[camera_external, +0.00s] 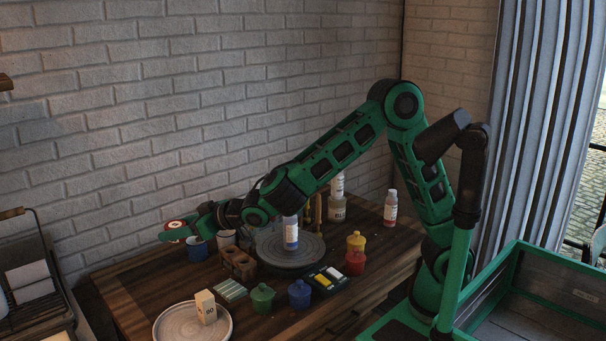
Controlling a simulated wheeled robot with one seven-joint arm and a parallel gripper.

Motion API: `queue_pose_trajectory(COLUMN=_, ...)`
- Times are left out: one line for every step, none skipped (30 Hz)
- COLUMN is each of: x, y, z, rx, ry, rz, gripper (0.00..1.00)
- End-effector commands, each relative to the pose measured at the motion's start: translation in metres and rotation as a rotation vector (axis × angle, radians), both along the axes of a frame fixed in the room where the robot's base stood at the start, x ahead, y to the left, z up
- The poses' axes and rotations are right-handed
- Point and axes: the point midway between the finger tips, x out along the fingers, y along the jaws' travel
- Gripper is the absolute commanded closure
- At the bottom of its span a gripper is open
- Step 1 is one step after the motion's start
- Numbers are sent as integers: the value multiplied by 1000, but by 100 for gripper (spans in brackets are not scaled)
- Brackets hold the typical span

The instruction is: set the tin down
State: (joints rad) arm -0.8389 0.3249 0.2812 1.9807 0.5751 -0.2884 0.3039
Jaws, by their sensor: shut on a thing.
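My gripper (169,237) reaches out to the left, near the brick wall. It is shut on a small round tin (176,225), which shows a red and whitish face. The tin appears raised above the back left part of the wooden table (130,293). The gripper's fingers hide part of the tin, and its exact height over the table is hard to tell.
A pale plate (168,327) bears a beige block (206,307). Lidded pots, bottles and a grey turntable (310,247) crowd the right. The table's left is clear.

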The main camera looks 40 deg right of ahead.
Motion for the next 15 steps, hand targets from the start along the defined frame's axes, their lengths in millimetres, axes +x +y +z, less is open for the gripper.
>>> queue_pose_trajectory(x=2, y=-3, z=-16, rx=-8, ry=4, rz=-4, gripper=85)
queue_pose_trajectory(x=2, y=-3, z=-23, rx=-8, ry=4, rz=-4, gripper=85)
queue_pose_trajectory(x=2, y=-3, z=-31, rx=-8, ry=4, rz=-4, gripper=85)
queue_pose_trajectory(x=2, y=-3, z=-38, rx=-9, ry=4, rz=-2, gripper=85)
queue_pose_trajectory(x=2, y=-3, z=-45, rx=-8, ry=5, rz=-3, gripper=85)
queue_pose_trajectory(x=2, y=-3, z=-53, rx=-7, ry=4, rz=-2, gripper=85)
queue_pose_trajectory(x=2, y=-3, z=-59, rx=-8, ry=4, rz=-1, gripper=85)
queue_pose_trajectory(x=2, y=-3, z=-67, rx=-8, ry=4, rz=-1, gripper=85)
queue_pose_trajectory(x=2, y=-3, z=-75, rx=-7, ry=4, rz=-3, gripper=85)
queue_pose_trajectory(x=2, y=-3, z=-81, rx=-7, ry=4, rz=-3, gripper=85)
queue_pose_trajectory(x=2, y=-3, z=-86, rx=-6, ry=3, rz=-2, gripper=85)
queue_pose_trajectory(x=2, y=-3, z=-93, rx=-7, ry=4, rz=-2, gripper=85)
queue_pose_trajectory(x=2, y=-3, z=-98, rx=-6, ry=4, rz=-2, gripper=85)
queue_pose_trajectory(x=2, y=-3, z=-101, rx=-6, ry=4, rz=-2, gripper=85)
queue_pose_trajectory(x=2, y=-3, z=-105, rx=-5, ry=2, rz=-3, gripper=85)
